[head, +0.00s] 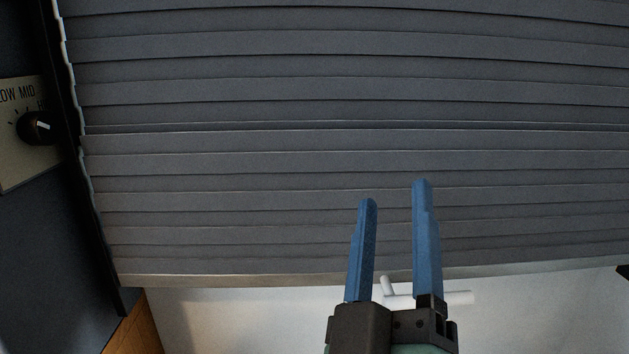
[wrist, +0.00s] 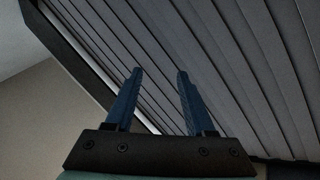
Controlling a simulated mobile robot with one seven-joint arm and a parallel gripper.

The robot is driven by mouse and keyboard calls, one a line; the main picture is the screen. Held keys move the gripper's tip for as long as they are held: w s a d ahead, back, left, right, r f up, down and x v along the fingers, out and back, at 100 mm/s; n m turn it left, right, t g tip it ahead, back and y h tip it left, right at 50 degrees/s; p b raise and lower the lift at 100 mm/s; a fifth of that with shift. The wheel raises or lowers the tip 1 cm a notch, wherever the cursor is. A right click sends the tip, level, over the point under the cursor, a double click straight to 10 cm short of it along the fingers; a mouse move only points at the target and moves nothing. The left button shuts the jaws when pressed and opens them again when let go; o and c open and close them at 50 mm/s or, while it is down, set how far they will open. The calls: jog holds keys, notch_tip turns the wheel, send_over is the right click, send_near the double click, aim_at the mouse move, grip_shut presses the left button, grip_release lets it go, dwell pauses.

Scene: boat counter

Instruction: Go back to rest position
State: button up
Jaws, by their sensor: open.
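My gripper (head: 395,192) is in the lower middle of the head view, with two blue fingers pointing up in the picture. The fingers stand apart with nothing between them. In the wrist view my gripper (wrist: 160,72) is also open and empty. A grey slatted shutter (head: 300,150) fills most of the head view behind the fingers. The shutter also fills the right side of the wrist view (wrist: 250,60). I cannot tell whether the fingertips touch it.
A panel with a black knob (head: 36,127) is at the left, beside the shutter's dark side rail. A white handle-like piece (head: 440,297) shows behind my gripper, against a pale surface (head: 230,315) below the shutter's edge. A wooden piece (head: 135,332) is at the lower left.

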jog(key=s+a+r+m+t+y, duration=0.2)
jog(key=a+r+m+y, duration=0.1)
jog(key=r, duration=0.5)
jog(key=s+a+r+m+t+y, duration=0.2)
jog(key=s+a+r, duration=0.15)
jog(key=r, duration=0.45)
notch_tip(320, 180, up, 20)
jog(key=p, duration=1.9)
jog(key=shift+w+a+f, duration=0.2)
jog(key=shift+w+f, duration=0.05)
jog(key=shift+w, duration=0.2)
